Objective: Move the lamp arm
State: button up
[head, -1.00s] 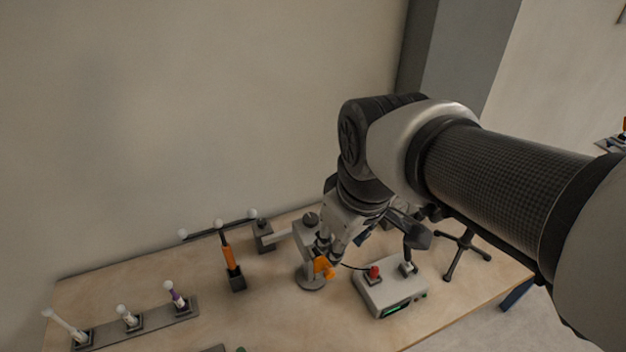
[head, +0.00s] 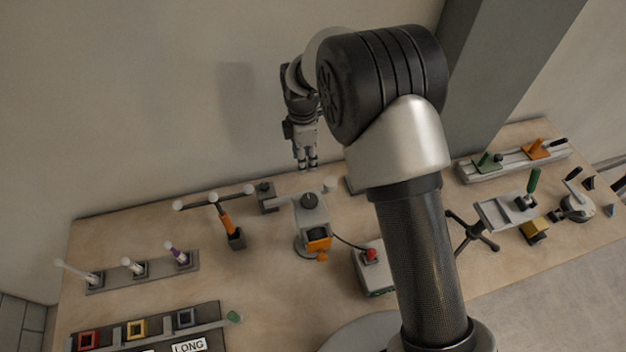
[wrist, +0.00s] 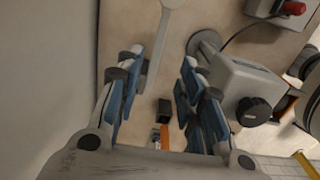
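A pale grey bar with a round end (head: 284,202), which looks like the lamp arm, runs behind a grey box-shaped head with a black knob (head: 310,201). In the wrist view the bar (wrist: 160,45) runs down from the top edge toward the space between my fingers. The grey head also shows there, right of my fingers (wrist: 242,80). My gripper (head: 306,165) is raised near the wall, pointing down, its fingers apart with nothing visible between them. In the wrist view my gripper (wrist: 162,95) is open. I cannot tell its exact height above the bar.
The wall (head: 150,120) is close behind the table (head: 190,225).

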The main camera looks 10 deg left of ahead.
notch_tip(320, 180, down, 17)
jog(key=shift+s+r+b, duration=0.1)
jog(key=shift+b, duration=0.65)
jog(key=shift+c, duration=0.5)
grip_shut()
